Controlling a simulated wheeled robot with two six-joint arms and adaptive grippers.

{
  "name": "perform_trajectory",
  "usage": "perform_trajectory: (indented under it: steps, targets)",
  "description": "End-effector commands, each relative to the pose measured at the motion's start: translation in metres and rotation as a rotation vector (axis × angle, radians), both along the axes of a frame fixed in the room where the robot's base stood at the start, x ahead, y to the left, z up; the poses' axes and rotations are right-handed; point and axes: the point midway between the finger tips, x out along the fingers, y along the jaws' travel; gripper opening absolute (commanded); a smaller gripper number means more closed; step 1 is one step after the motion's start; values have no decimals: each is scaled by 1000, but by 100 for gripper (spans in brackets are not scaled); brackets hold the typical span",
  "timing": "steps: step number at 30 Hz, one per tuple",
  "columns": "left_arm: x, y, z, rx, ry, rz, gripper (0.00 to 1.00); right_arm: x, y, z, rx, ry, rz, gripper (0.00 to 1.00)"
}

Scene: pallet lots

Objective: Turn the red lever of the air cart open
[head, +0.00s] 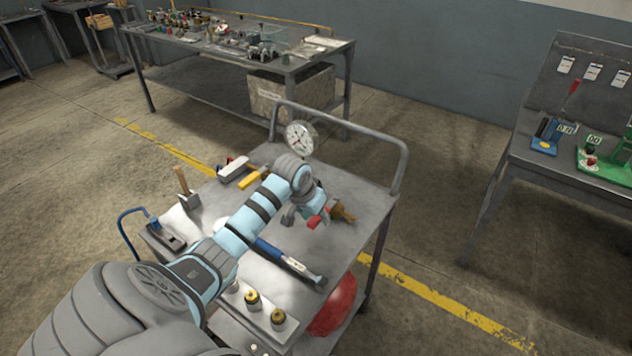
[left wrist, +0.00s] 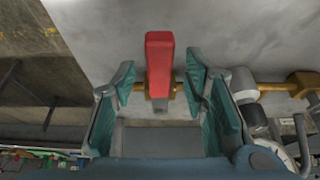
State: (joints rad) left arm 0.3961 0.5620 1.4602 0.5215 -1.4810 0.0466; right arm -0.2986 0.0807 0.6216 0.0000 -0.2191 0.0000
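The air cart (head: 375,200) is a grey metal trolley with a round gauge (head: 300,138) and a brass fitting (head: 343,213). Its red lever (head: 317,220) shows partly beside my left gripper (head: 305,208), which hides the rest. In the left wrist view the red lever (left wrist: 159,55) stands on a brass pipe (left wrist: 270,87), between the two fingers of my left gripper (left wrist: 161,75). The fingers are open, with a gap on each side of the lever; I see no contact. My right gripper is not in view.
A red tank (head: 335,308) sits below. A table (head: 515,150) with coloured fixtures stands at right, a loaded workbench (head: 340,45) behind.

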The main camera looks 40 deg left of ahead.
Motion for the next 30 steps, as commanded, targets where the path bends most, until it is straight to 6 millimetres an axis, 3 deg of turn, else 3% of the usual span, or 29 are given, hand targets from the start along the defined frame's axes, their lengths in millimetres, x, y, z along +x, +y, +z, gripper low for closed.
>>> perform_trajectory:
  steps: [2, 9, 20, 30]
  targets:
    - [0, 0, 0, 0, 0, 0, 37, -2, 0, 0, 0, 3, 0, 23]
    - [0, 0, 1, 0, -1, 0, 0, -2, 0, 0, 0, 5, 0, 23]
    - [0, -1, 2, 0, -1, 6, 0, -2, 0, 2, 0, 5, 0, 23]
    - [6, -17, 6, -3, 1, 127, 0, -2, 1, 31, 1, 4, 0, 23]
